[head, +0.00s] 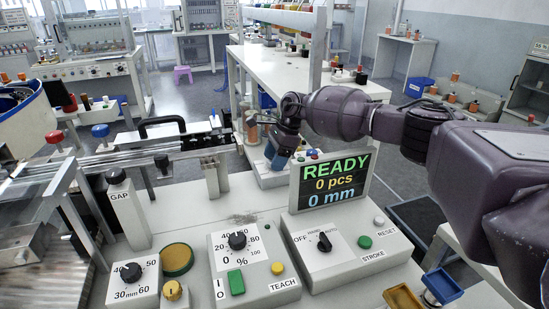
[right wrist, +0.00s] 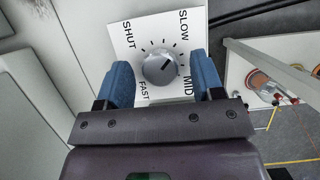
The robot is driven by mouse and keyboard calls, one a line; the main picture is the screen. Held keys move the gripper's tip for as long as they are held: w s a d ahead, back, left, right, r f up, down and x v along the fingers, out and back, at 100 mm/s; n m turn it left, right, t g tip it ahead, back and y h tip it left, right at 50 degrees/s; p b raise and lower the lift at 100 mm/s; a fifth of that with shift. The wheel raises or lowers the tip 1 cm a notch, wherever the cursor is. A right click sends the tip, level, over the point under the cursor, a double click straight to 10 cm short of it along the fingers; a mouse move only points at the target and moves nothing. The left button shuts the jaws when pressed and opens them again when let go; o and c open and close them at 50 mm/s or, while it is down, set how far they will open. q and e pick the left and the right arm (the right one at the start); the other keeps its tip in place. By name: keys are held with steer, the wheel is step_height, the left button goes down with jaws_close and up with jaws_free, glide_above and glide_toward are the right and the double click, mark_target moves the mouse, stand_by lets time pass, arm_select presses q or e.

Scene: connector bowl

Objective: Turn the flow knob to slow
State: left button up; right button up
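The flow knob (right wrist: 160,68) is a round grey knob on a white dial plate marked SHUT, SLOW, MID and FAST, seen in the right wrist view. A dark line on its face seems to point to the upper right, toward the SLOW side; its exact setting is hard to read. My right gripper (right wrist: 164,82) is open, its two blue fingers on either side of the knob; I cannot tell whether they touch it. In the head view, my right gripper (head: 277,153) reaches behind the READY display, and the knob is hidden there. My left gripper is not in view.
The READY display (head: 336,184) stands in front of my right gripper. Control boxes with a percent knob (head: 237,240) and a mode switch (head: 324,242) are nearer. A rail with a black handle (head: 162,127) lies to the left. Jars (right wrist: 264,84) stand right of the dial.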

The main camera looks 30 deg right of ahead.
steer(key=p+v, duration=0.1)
steer(key=v, duration=0.9)
steer(key=shift+d+r, duration=0.2)
steer(key=shift+r, duration=0.15)
